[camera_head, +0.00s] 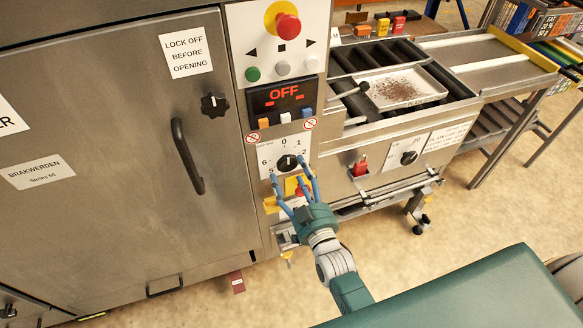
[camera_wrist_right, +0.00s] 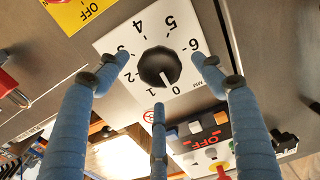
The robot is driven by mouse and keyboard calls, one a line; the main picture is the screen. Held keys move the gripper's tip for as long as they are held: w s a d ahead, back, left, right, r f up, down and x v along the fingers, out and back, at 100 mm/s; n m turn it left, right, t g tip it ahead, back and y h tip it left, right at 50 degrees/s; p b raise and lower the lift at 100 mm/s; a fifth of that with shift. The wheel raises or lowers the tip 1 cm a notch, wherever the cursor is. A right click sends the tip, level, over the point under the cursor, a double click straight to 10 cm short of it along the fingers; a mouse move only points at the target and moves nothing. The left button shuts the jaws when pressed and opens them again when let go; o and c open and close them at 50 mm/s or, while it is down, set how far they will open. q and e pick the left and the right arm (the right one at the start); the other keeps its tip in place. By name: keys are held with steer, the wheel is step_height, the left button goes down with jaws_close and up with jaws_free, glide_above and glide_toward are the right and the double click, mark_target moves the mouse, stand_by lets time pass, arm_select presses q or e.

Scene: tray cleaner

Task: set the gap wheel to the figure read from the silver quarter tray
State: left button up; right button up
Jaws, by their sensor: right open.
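A black gap wheel with a white pointer sits on a white plate marked with figures up to 6 and MM, seen in the head view (camera_head: 289,163) and the wrist view (camera_wrist_right: 158,67). Its pointer is on the 0 side of the scale; the exact setting is hard to read. My right gripper (camera_head: 295,184) is open in front of the wheel, its blue fingers spread around it; I see no contact. A pale silver tray (camera_head: 437,91) with brown crumbs lies in the machine's bed. I cannot read a figure on it. My left gripper is not in view.
Above the wheel are an OFF display (camera_head: 284,94), coloured buttons and a red stop button (camera_head: 287,27). A second dial (camera_head: 408,158) and a red switch (camera_head: 360,166) are to the right. A black door handle (camera_head: 187,156) sticks out at left.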

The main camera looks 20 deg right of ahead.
steer(key=shift+w, duration=1.2)
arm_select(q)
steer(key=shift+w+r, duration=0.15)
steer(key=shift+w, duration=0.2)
arm_select(e)
steer(key=c, duration=1.2)
steer(key=shift+o, duration=0.2)
